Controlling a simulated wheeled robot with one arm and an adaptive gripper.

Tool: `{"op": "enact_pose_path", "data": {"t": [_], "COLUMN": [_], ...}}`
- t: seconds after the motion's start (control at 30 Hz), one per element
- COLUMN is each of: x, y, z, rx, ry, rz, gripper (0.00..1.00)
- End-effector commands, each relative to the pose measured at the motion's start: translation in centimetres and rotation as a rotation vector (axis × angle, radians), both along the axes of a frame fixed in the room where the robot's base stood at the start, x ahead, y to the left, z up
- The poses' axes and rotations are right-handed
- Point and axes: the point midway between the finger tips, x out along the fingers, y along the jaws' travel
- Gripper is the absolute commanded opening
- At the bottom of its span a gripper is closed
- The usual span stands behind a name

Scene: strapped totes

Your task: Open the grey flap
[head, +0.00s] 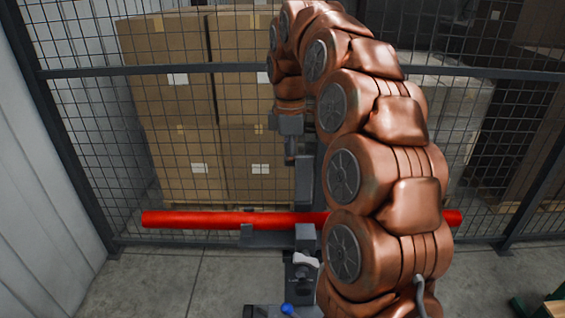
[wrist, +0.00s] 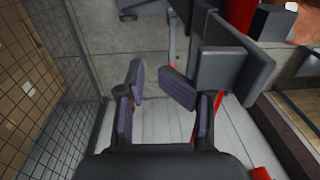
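I cannot make out a grey flap for certain in either view. No strapped tote shows clearly either. My gripper (wrist: 156,86) shows in the wrist view with its two dark finger pads apart and nothing between them. Pale floor or wall panels lie behind the fingers. Dark grey plates stand close by on the right of the wrist view, and I cannot tell whether they are part of my own body. In the head view my copper-coloured arm curls up and over, and its end hangs down near the picture's middle.
A wire mesh fence (head: 95,115) crosses the head view, with stacked cardboard boxes (head: 180,150) behind it. A pale ribbed wall (head: 45,180) stands at the left. Bare concrete floor (head: 175,280) lies in front of the fence. A green object (head: 538,307) is cut off at bottom right.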

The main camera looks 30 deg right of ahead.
Motion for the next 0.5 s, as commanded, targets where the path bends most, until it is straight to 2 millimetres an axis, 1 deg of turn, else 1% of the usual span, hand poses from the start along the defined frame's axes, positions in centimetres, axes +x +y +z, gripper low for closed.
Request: {"op": "enact_pose_path", "data": {"t": [0.03, 0.5], "x": [0.0, 2.5], "y": [-0.8, -1.1], "z": [0.6, 0.9], "rx": [-0.021, -0.028], "ry": [-0.001, -0.005], "rz": [-0.011, -0.007], "gripper": [0.35, 0.35]}}
